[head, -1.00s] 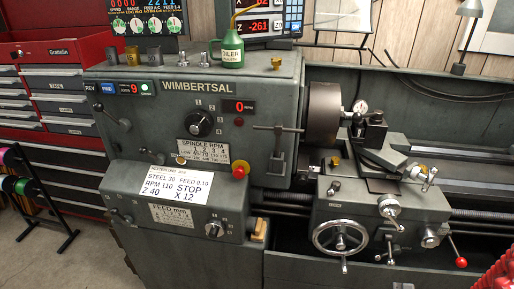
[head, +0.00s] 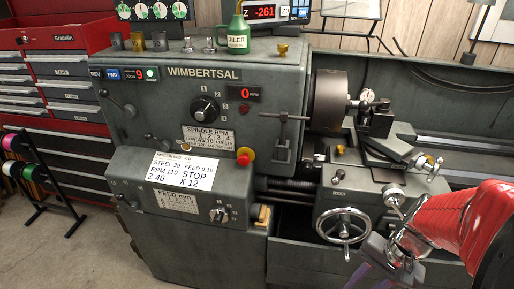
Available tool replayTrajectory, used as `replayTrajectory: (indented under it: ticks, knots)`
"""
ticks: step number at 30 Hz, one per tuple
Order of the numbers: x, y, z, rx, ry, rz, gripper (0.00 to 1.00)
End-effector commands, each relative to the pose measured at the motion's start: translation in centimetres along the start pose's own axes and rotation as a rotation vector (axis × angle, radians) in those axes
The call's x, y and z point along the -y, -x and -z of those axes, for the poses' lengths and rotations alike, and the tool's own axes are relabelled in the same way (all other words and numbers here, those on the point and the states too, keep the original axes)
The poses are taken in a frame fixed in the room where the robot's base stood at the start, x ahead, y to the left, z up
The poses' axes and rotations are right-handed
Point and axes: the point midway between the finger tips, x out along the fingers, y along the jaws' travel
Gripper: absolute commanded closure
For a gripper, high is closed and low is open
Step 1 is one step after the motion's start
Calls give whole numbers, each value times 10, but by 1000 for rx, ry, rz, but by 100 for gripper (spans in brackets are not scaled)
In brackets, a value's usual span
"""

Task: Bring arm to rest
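My red arm (head: 468,222) reaches in from the lower right of the head view. My gripper (head: 378,272) is the grey metal end at the bottom edge, partly cut off by the frame. It is in front of the lathe carriage, right of and below the large handwheel (head: 343,228). I cannot tell whether its fingers are apart or together, and no held thing can be made out. The arm hides the right part of the carriage and its red-knobbed lever.
The grey-green lathe (head: 205,125) fills the middle, with a chuck (head: 330,100), a red stop button (head: 245,156) and an oiler can (head: 238,35) on top. A red tool chest (head: 65,75) and a spool rack (head: 32,175) stand left. Floor shows at the lower left.

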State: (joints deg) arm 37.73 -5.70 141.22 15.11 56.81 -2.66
Motion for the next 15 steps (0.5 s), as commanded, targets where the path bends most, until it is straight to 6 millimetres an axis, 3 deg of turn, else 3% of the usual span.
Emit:
replayTrajectory:
  ticks: [15]
  knots:
    - [53,68,-10,-344,403,-155,72]
